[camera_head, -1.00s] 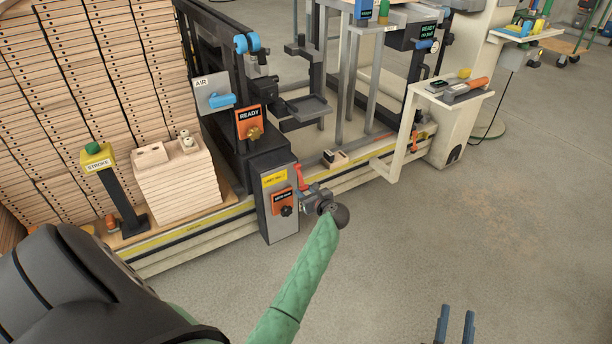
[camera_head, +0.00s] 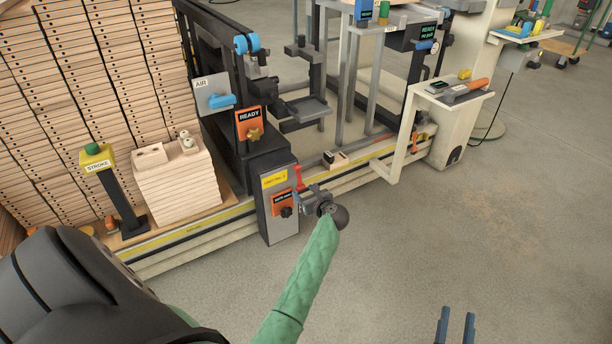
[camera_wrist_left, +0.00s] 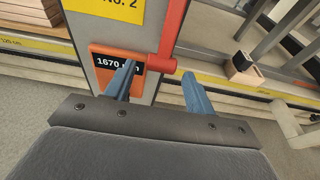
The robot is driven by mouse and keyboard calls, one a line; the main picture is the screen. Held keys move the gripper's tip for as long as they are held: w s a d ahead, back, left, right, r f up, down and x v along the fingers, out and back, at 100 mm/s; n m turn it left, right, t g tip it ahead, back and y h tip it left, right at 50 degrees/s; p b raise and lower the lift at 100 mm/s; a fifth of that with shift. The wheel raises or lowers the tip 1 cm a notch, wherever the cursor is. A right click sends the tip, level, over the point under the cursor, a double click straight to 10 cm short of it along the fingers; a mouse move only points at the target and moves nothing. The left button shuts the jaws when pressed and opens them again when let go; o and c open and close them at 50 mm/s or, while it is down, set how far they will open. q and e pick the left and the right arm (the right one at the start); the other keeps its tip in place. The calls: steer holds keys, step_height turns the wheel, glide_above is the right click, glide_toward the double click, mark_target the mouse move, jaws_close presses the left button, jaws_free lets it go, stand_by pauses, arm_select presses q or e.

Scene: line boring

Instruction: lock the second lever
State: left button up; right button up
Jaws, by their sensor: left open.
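A red lever (camera_head: 298,177) stands upright at the right side of the grey post (camera_head: 266,218) with the yellow label. In the left wrist view the lever (camera_wrist_left: 172,35) rises from a short horizontal red piece (camera_wrist_left: 161,65), and the yellow label ends in "NO. 2". My left gripper (camera_head: 304,197) is at the lever's lower end. In the left wrist view its blue fingers (camera_wrist_left: 158,72) are apart, with the lever's lower end between them in the picture; contact cannot be told. My right gripper (camera_head: 456,313) is open and empty over the floor at the bottom edge.
An orange display (camera_wrist_left: 118,68) reading 1670 is behind my left finger. A yellow-striped rail (camera_head: 190,232) runs along the base. A small dark-and-wood block (camera_head: 335,159) sits on it to the right. A READY box (camera_head: 249,124) is above the post. The floor at right is clear.

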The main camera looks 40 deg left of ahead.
arm_select(q)
steer(key=shift+p+v, duration=0.35)
steer(key=shift+v, duration=1.1)
steer(key=shift+d, duration=0.1)
steer(key=shift+p+v, duration=0.45)
steer(key=shift+v, duration=1.5)
